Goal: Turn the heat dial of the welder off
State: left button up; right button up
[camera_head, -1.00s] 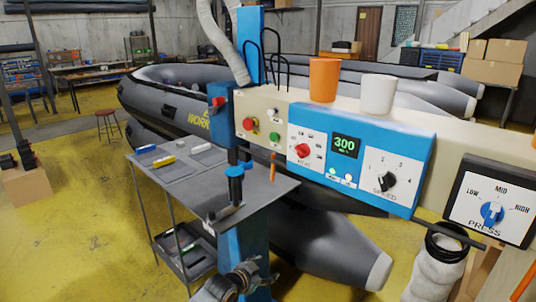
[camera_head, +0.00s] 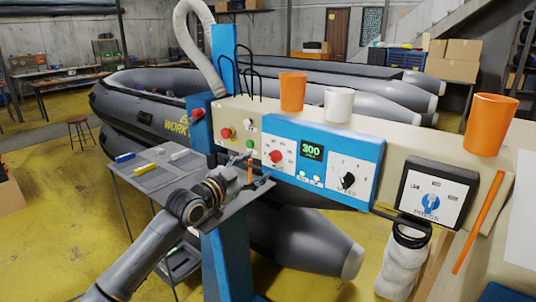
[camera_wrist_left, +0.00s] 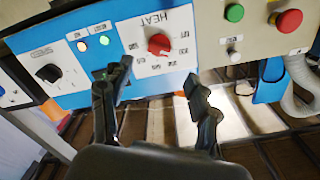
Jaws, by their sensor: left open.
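The welder's blue control panel (camera_head: 340,190) carries the red heat dial (camera_head: 276,157), left of a lit green display (camera_head: 312,150) reading 300. In the left wrist view the picture is upside down, and the red heat dial (camera_wrist_left: 159,44) stands on a white plate labelled HEAT. My left gripper (camera_head: 256,174) is just below and left of the dial in the head view. In the wrist view my left gripper (camera_wrist_left: 156,77) is open and empty, its fingers apart on either side below the dial, not touching it. My right gripper is not in view.
A black speed knob (camera_head: 348,180) and a blue press knob (camera_head: 429,202) sit to the right. Red and green buttons (camera_head: 250,144) are left of the panel. Orange (camera_head: 293,91) and white cups (camera_head: 339,104) stand on top. A grey tool table (camera_head: 150,172) is at the left.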

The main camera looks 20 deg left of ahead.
aim_at(271, 157)
pick_arm(q)
jog(key=p+x, duration=0.1)
jog(key=x, duration=0.6)
jog(key=shift+s+p, duration=0.1)
jog(key=shift+p, duration=0.3)
jog(key=shift+f, duration=0.1)
jog(key=c, duration=1.2)
